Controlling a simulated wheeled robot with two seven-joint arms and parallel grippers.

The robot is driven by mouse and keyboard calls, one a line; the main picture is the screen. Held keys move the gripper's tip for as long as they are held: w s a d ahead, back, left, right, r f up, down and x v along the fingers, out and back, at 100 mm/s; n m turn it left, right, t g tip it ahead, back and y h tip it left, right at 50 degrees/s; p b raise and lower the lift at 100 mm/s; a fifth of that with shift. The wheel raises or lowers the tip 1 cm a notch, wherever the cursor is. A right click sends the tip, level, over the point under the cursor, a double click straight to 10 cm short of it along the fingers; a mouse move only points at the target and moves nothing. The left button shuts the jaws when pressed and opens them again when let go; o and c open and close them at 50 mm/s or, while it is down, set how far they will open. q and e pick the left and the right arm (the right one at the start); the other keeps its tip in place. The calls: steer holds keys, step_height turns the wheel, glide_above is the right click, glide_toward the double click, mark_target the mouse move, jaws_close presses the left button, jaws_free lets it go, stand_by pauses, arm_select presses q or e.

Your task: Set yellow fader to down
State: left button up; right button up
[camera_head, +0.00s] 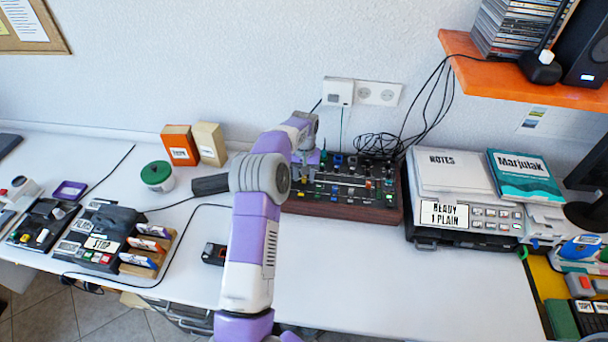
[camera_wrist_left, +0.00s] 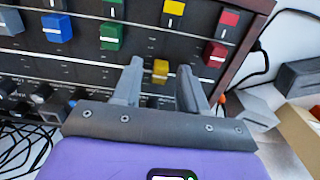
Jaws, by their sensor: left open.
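The dark mixer panel (camera_head: 345,208) with a reddish-brown wooden side stands on the white desk against the wall. In the left wrist view, the yellow fader (camera_wrist_left: 160,73) sits between the two fingertips of my left gripper (camera_wrist_left: 160,66). The gripper is open, with a gap visible on both sides of the yellow cap. A yellow square (camera_wrist_left: 174,8) lies further up the same column. In the head view, my left gripper (camera_head: 307,163) is over the left part of the panel, and my arm hides some of it. My right gripper is not in view.
In the wrist view, a red fader (camera_wrist_left: 215,54) is just right of the fingers, and a green fader (camera_wrist_left: 111,36) and a blue fader (camera_wrist_left: 57,27) are to the left. Black cables (camera_head: 376,146) lie behind the panel. A grey printer (camera_head: 465,205) stands to its right.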

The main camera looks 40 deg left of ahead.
mark_target(304, 177)
arm_select(q)
step_height(304, 177, up, 8)
steer(key=shift+f+p, duration=0.2)
steer(key=shift+p, duration=0.95)
